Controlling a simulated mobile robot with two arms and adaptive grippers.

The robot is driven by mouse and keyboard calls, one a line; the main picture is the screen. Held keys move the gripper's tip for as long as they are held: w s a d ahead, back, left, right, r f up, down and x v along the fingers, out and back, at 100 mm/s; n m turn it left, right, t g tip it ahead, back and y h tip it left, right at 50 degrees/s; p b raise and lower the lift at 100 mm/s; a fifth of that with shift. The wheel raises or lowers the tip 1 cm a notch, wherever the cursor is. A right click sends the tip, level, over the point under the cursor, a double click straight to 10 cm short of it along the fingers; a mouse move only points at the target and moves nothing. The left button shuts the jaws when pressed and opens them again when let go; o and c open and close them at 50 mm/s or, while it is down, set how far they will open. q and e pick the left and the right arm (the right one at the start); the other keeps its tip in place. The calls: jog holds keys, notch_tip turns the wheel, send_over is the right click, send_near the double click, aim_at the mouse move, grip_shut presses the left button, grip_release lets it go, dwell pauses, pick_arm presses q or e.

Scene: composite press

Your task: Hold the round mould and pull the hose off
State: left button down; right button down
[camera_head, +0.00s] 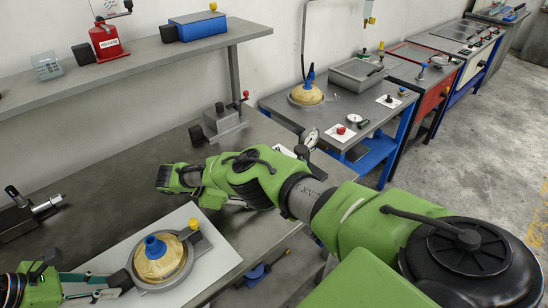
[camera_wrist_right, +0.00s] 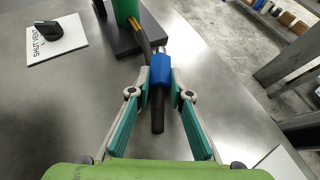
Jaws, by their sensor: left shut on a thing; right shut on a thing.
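The round mould (camera_head: 160,270) is tan, sits in a grey ring on a white board, and has a blue fitting (camera_head: 154,246) on top. No hose shows on that fitting. My left gripper (camera_head: 110,283) is shut on the black block (camera_head: 120,279) at the ring's left side. In the right wrist view, my right gripper (camera_wrist_right: 160,94) is shut on a blue coupling (camera_wrist_right: 160,66) with a black stub, likely the hose end, apart from the mould. Its fingertips are hidden by my arm in the head view.
A green cylinder (camera_wrist_right: 124,12) on a dark block is just beyond the right gripper, with a vent plate (camera_wrist_right: 55,40) to its left. A grey fixture (camera_head: 222,122) stands at the bench's back. Another mould (camera_head: 306,95) is on the neighbouring table.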

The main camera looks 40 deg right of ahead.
jog(key=shift+f, duration=0.2)
jog(key=c, duration=1.8)
grip_release()
jog(key=shift+r, duration=0.1)
notch_tip(320, 180, up, 10)
jog(key=shift+f, duration=0.1)
